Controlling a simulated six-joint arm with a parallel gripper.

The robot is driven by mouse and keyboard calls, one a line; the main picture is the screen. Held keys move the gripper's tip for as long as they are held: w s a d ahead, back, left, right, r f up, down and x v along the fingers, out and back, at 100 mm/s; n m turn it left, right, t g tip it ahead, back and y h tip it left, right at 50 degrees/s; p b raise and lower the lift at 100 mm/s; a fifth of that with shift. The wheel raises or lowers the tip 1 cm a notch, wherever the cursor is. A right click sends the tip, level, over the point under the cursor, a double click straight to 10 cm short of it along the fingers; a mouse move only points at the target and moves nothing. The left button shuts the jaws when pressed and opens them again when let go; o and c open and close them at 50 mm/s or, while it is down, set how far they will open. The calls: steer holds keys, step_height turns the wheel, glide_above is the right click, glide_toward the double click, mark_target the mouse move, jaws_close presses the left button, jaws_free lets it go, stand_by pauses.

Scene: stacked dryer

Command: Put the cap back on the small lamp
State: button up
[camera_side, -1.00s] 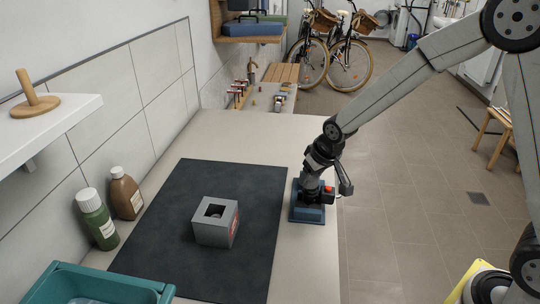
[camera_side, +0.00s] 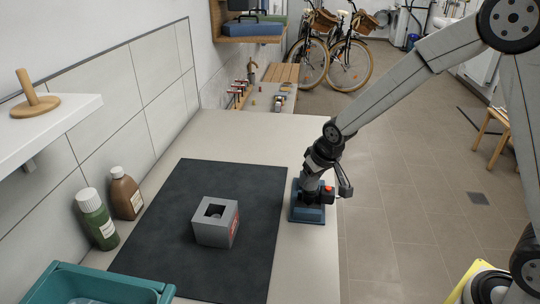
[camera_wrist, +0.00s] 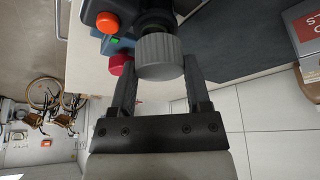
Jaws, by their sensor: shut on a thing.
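My gripper (camera_side: 313,184) is low over a blue block-like fixture (camera_side: 307,214) at the right edge of the worktop. In the wrist view, my gripper's fingers (camera_wrist: 160,72) stand on either side of a grey ridged cap (camera_wrist: 158,54) and are shut on it. A black cylindrical part (camera_wrist: 155,18) is in line with the cap, against its far end; I cannot tell whether they are joined. The blue fixture (camera_wrist: 86,14) beside them carries an orange button (camera_wrist: 107,22) and a red knob (camera_wrist: 119,64). In the side view my gripper hides the cap.
A grey box (camera_side: 215,233) with a square opening and a rounded thing inside stands on the dark mat (camera_side: 190,268). Green (camera_side: 100,226) and brown (camera_side: 125,197) bottles stand left, by the wall. A teal bin (camera_side: 130,286) is at front left. The mat around the box is clear.

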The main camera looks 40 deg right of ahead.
steer(key=shift+f, duration=0.15)
stand_by(0.3)
steer(key=o, duration=1.3)
steer(key=shift+c, duration=0.2)
steer(key=shift+r, duration=3.5)
jaws_close()
